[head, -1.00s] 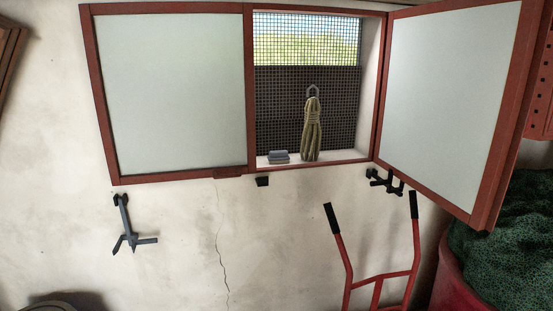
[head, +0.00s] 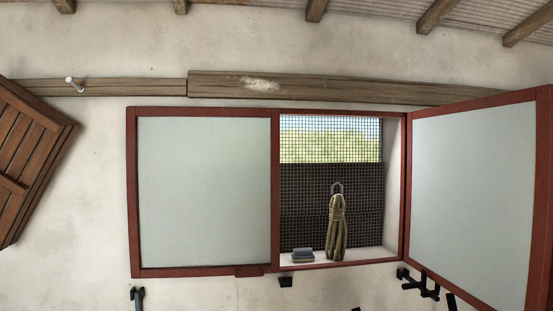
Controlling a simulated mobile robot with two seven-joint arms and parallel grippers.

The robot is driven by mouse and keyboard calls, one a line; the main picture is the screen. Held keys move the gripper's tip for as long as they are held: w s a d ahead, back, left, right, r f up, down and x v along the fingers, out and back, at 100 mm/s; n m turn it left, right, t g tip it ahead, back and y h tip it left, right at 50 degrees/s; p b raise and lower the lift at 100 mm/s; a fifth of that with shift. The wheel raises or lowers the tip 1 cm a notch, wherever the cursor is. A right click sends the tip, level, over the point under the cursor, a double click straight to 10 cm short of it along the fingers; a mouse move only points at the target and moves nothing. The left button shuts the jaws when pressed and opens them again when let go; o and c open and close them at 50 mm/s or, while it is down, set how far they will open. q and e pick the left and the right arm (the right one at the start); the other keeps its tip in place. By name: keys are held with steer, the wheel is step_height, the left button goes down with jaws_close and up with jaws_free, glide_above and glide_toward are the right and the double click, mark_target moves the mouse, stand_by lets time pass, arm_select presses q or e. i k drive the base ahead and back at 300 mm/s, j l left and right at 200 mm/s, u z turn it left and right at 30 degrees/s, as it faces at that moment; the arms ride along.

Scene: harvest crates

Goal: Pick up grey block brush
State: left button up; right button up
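The grey block brush (head: 303,255) lies on the white sill of the open window, at its lower left corner. It is small, with a blue-grey top and a darker lower part. A bundle of tan rope (head: 337,228) hangs from a hook just to its right, apart from it. Neither of my grippers shows in the head view.
The left red-framed pane (head: 204,190) is shut, and the right pane (head: 470,195) stands swung open. Black mesh (head: 310,195) backs the opening. A black bracket (head: 418,284) is on the wall below right. A slatted wooden shutter (head: 30,160) is at far left.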

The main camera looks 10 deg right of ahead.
mark_target(302, 255)
steer(key=i+l, duration=0.1)
steer(key=i, duration=0.45)
steer(key=i+l+u, duration=0.1)
steer(key=i, duration=0.45)
